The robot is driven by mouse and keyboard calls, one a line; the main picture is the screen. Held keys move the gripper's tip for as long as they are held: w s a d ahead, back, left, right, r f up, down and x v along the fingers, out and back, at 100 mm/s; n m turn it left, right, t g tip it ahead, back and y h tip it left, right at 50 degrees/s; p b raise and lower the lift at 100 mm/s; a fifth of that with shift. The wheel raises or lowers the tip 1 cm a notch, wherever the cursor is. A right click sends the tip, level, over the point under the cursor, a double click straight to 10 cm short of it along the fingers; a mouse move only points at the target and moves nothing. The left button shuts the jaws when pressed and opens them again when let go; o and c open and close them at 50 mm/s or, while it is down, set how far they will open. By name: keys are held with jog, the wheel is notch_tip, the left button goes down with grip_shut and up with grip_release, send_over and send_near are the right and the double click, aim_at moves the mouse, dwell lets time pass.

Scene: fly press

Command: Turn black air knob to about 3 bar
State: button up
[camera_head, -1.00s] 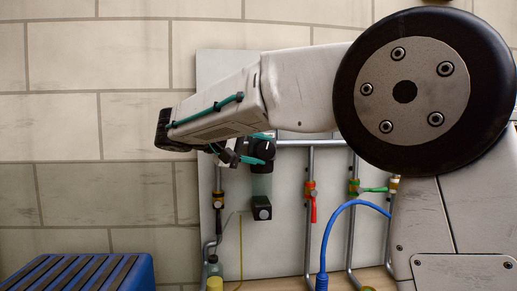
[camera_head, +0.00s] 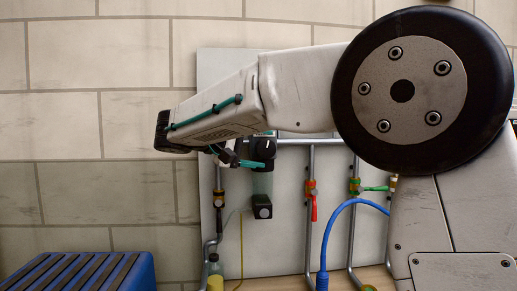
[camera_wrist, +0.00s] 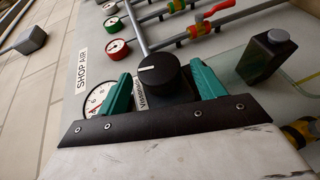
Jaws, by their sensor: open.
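The black air knob (camera_wrist: 158,74) is a round cap with a white mark line, and in the wrist view it sits between the two green fingers of my gripper (camera_wrist: 160,80). The gripper is open, with a finger on either side of the knob; I cannot tell whether either finger touches it. A white round gauge (camera_wrist: 98,97) shows beside the left finger. The finger and palm hide part of its dial, so its reading is not clear. In the head view my gripper (camera_head: 258,152) is at the board, and the knob is largely hidden there.
The grey board (camera_head: 285,220) carries pipes, a red-handled valve (camera_head: 313,200) and a green-handled valve (camera_head: 370,189). A blue hose (camera_head: 330,235) curves at right. A blue slatted crate (camera_head: 90,273) stands at lower left.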

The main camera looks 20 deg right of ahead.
jog(key=v, duration=0.7)
jog(key=shift+a, duration=0.35)
jog(key=s+d+f+n+g+y, duration=0.1)
jog(key=s+d+f+n+y, duration=0.2)
jog(key=f, duration=0.4)
jog(key=s+d+f+n+g+y, duration=0.1)
jog(key=s+f+y, duration=0.2)
jog(key=s+f, duration=0.3)
jog(key=s+d+f+m+y, duration=0.1)
jog(key=s+d+f+y, duration=0.1)
jog(key=s, duration=0.6)
jog(key=s+d+f+m+y, duration=0.2)
jog(key=s+d+f+y, duration=0.1)
jog(key=s+f, duration=0.3)
jog(key=s+d+f+m+y, duration=0.2)
jog(key=s+d+f+y, duration=0.1)
jog(key=s, duration=0.8)
jog(key=shift+d+f+y, duration=0.25)
jog(key=shift+f+y, duration=0.35)
jog(key=shift+f, duration=0.35)
jog(key=shift+s, duration=0.1)
